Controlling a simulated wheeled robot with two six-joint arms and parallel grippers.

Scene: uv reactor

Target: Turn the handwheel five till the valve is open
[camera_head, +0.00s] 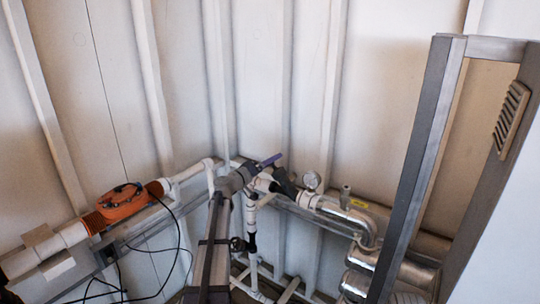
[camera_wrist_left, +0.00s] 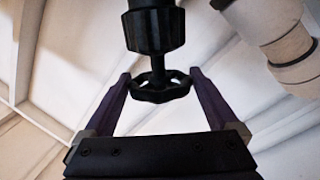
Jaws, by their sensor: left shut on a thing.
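A small black handwheel (camera_wrist_left: 160,91) shows in the left wrist view, on a stem below a black ribbed valve body (camera_wrist_left: 152,30). My left gripper (camera_wrist_left: 160,76) is shut on this handwheel, with one purple finger on each side of its rim. In the head view my left gripper (camera_head: 270,161) is at the pipework near the middle, beside a black fitting (camera_head: 285,182). The handwheel is not clearly visible there, hidden behind the gripper and arm. No number on it is readable, and I cannot tell how far the valve is open. My right gripper is not in view.
White pipes (camera_head: 185,175) run along the wall. An orange device (camera_head: 122,203) with loose black cables is at left. Shiny metal cylinders (camera_head: 405,268) and a grey frame (camera_head: 425,150) stand at right.

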